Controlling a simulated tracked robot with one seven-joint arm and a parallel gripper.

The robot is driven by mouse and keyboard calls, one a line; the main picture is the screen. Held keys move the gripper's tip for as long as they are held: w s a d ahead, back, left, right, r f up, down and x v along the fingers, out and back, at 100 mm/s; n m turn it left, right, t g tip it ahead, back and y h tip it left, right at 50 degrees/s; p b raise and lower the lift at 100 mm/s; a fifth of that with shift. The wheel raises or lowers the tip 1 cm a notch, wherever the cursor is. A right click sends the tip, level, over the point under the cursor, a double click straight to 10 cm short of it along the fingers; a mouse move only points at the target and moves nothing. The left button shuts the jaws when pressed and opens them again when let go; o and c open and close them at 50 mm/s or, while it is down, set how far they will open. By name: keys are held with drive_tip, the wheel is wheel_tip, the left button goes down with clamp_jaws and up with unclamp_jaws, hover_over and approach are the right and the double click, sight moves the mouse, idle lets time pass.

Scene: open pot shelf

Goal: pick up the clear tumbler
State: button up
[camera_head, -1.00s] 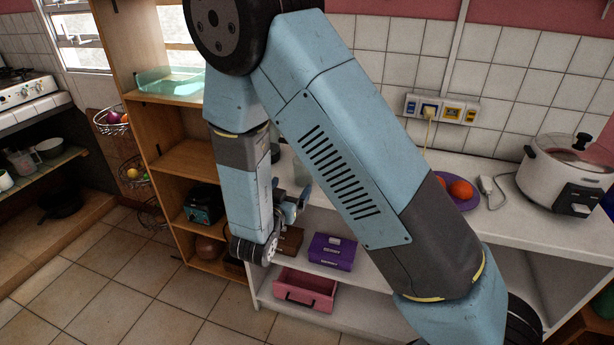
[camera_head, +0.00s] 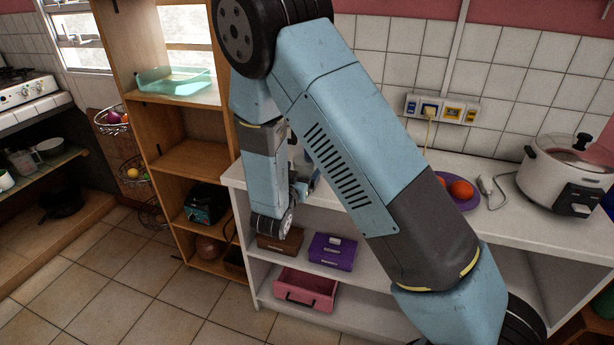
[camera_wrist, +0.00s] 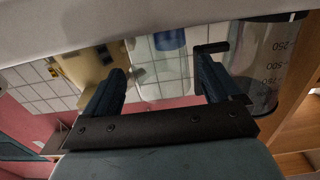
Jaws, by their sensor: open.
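In the wrist view, which looks upside down, a clear, see-through shape (camera_wrist: 168,75) that looks like the tumbler shows between and beyond my two fingers. A blue patch lies at its counter end; I cannot tell whether it belongs to it. My gripper (camera_wrist: 163,80) is open, with one dark finger on each side of the clear shape in the picture. No contact can be made out.
A clear jug with volume marks (camera_wrist: 268,65) stands close beside the right finger in the wrist view. A tan object (camera_wrist: 92,65) shows behind the left finger. On the counter (camera_head: 510,232) are a purple plate with orange fruit (camera_head: 461,190) and a white cooker (camera_head: 568,175).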

sight(307, 160)
drive_tip(key=x, duration=0.4)
drive_tip(key=shift+w+r, duration=0.15)
drive_tip(key=shift+w, duration=0.05)
drive_tip(key=shift+c, duration=0.2)
drive_tip(key=c, duration=1.1)
drive_tip(key=shift+r, duration=0.1)
